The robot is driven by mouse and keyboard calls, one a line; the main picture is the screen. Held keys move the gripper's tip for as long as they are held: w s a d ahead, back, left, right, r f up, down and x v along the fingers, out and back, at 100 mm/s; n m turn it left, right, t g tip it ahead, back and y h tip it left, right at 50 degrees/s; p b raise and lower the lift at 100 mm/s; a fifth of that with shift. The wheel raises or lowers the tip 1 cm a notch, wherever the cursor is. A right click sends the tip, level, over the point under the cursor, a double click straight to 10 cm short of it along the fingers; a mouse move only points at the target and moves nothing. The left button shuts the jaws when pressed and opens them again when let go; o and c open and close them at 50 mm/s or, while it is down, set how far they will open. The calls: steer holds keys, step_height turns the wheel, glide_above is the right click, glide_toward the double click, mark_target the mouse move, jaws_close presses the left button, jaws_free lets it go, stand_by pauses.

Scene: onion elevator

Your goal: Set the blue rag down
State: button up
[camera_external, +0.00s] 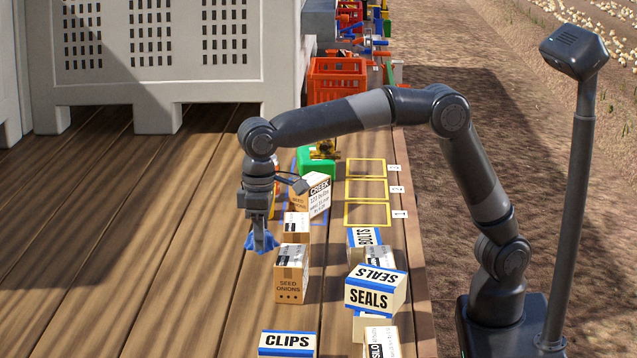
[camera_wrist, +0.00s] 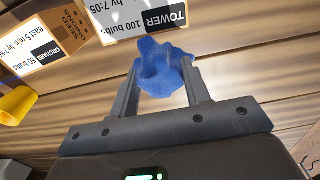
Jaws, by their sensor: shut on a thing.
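My gripper (camera_external: 262,235) is shut on the crumpled blue rag (camera_external: 255,244). In the wrist view the rag (camera_wrist: 160,65) is bunched between the two fingers (camera_wrist: 163,88), over wooden planks. In the external view the rag hangs at the fingertips, just left of a seed onions box. I cannot tell whether the rag touches the planks.
A seed onions box (camera_external: 291,284) and a smaller box (camera_external: 296,226) stand just right of the rag. The SEALS box (camera_external: 375,291) and CLIPS box (camera_external: 287,343) are nearer the front. Yellow outlined squares (camera_external: 367,190) lie farther back. The planks (camera_external: 150,250) on the left are clear.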

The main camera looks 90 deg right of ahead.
glide_above(255, 323)
step_height(255, 323, down, 7)
steer(key=shift+f, duration=2)
steer(key=o, duration=1)
steer(key=shift+f, duration=0.1)
